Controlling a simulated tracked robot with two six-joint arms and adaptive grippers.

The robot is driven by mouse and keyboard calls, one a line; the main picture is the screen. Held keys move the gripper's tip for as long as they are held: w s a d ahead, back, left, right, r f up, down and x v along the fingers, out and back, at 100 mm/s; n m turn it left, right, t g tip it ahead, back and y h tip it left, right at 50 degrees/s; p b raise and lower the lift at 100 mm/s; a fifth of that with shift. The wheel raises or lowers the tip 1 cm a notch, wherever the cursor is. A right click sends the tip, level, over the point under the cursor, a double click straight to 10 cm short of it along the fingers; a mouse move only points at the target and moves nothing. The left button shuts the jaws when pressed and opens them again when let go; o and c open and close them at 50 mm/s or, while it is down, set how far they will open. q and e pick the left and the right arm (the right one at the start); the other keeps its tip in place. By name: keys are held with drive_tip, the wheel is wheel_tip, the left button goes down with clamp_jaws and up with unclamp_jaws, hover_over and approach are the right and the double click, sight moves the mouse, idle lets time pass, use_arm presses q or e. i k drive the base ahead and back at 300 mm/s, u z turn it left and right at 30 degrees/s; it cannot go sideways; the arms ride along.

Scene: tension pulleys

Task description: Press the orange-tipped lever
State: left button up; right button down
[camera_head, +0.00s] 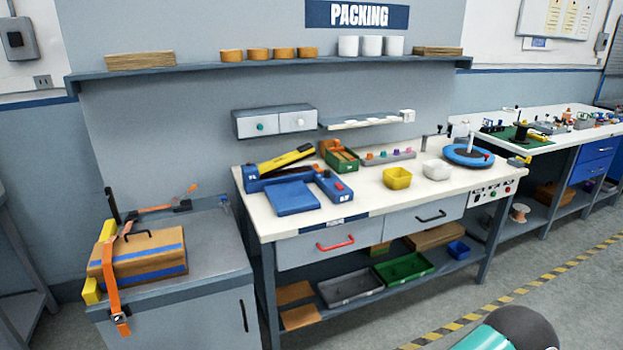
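A lever (189,191) with an orange tip stands on the grey cabinet (215,258) at the left. It slants up to the right from a small dark mount. An orange bar or strap piece (155,209) lies to the left of that mount. In front is a brown box (150,266) with blue bands and a dark handle. An orange strap (110,270) runs over the box's left end and down to a buckle (120,317) at the cabinet's front edge. Neither gripper is in view.
Yellow blocks (91,292) sit at the box's left end. A dark upright post (112,203) stands behind it. The white packing bench (370,211) to the right holds blue tools, bowls and a blue turntable (467,155). Open floor (400,318) lies in front.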

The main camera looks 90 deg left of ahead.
sight(193, 188)
drive_tip(key=z, duration=1.25)
drive_tip(key=i, duration=0.15)
drive_tip(key=u, duration=2.6)
drive_tip(key=i, duration=0.2)
drive_tip(key=u, duration=1.3)
drive_tip(key=i, duration=0.2)
drive_tip(key=u, duration=1.45)
drive_tip(key=k, duration=0.65)
drive_tip(key=u, duration=0.45)
drive_tip(key=i, duration=1.75)
drive_tip(key=z, duration=0.45)
